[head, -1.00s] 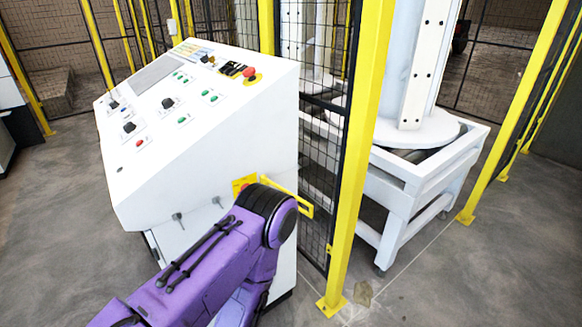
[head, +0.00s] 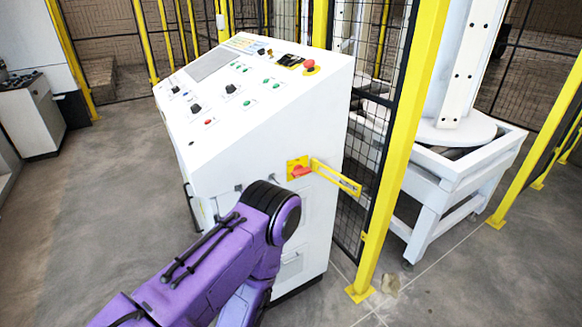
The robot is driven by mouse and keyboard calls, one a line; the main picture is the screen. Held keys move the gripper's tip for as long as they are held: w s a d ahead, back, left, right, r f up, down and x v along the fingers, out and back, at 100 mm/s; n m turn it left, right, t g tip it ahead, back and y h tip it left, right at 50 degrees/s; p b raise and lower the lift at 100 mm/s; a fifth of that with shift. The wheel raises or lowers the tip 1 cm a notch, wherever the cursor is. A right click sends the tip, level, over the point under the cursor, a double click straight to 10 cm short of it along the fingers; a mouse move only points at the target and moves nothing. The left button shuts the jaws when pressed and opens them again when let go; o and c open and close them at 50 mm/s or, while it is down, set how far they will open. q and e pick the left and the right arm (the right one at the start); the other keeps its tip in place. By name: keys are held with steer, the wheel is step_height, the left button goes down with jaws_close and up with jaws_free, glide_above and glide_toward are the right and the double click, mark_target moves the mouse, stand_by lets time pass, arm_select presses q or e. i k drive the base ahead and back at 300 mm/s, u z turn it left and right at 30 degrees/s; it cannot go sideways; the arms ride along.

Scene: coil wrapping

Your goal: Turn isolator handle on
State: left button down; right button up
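Neither gripper shows.
A yellow fence post (head: 400,150) with black mesh stands just right of the cabinet. Behind it is a white frame (head: 455,180) carrying a round base and column. A grey-topped cabinet (head: 32,120) stands at the far left. The floor left of the control cabinet is clear.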

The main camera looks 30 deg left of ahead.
mark_target(299, 170)
steer(key=i, duration=0.4)
steer(key=z, duration=1.1)
steer(key=i, duration=1.35)
steer(key=u, duration=0.7)
